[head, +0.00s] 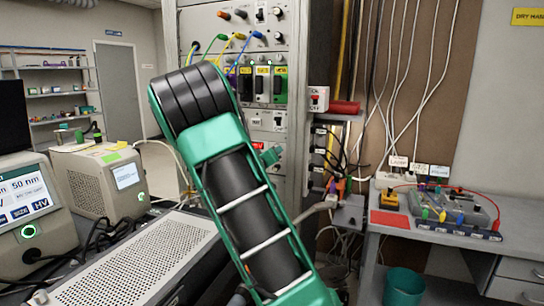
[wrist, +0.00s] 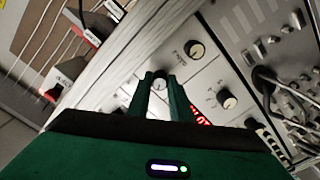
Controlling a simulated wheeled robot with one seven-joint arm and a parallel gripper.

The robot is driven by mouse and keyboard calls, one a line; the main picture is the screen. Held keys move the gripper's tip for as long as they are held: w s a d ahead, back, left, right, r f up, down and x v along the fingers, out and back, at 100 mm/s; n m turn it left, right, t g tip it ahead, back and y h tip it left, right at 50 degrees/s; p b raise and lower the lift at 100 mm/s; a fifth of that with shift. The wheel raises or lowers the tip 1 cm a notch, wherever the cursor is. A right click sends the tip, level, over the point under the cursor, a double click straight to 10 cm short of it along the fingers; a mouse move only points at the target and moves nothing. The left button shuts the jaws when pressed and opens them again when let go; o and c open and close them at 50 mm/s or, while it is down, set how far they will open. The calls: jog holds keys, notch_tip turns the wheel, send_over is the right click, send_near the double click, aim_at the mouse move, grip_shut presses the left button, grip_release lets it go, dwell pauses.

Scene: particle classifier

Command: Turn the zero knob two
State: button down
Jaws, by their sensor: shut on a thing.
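In the wrist view my gripper (wrist: 160,80) has its two dark green fingers closed around a small round knob with a pale face (wrist: 159,85). The knob sits on a light grey instrument panel (wrist: 206,75), which appears tilted in this view. The fingers hide the knob's sides, and I cannot read a label for it. A red lit display (wrist: 201,116) is partly hidden just right of the fingers. In the head view my green and black arm reaches toward the instrument rack (head: 284,122) and covers part of it.
Other black knobs, an upper one (wrist: 195,50) and a lower one (wrist: 228,100), are close to my fingers on the panel. Cables (wrist: 275,85) plug in farther right. In the head view a bench (head: 440,235) with wired boards stands at the right, and instruments crowd the left.

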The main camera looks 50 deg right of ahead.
jog(key=n, duration=0.6)
jog(key=shift+w+a+f, duration=0.1)
jog(key=shift+w+a, duration=0.25)
jog(key=shift+w, duration=0.05)
jog(key=shift+t, duration=0.3)
jog(key=c, duration=1.9)
grip_release()
jog(key=shift+o, duration=0.2)
jog(key=shift+s+d, duration=0.15)
jog(key=shift+s, duration=0.05)
jog(key=v, duration=1)
jog(key=shift+a, duration=0.45)
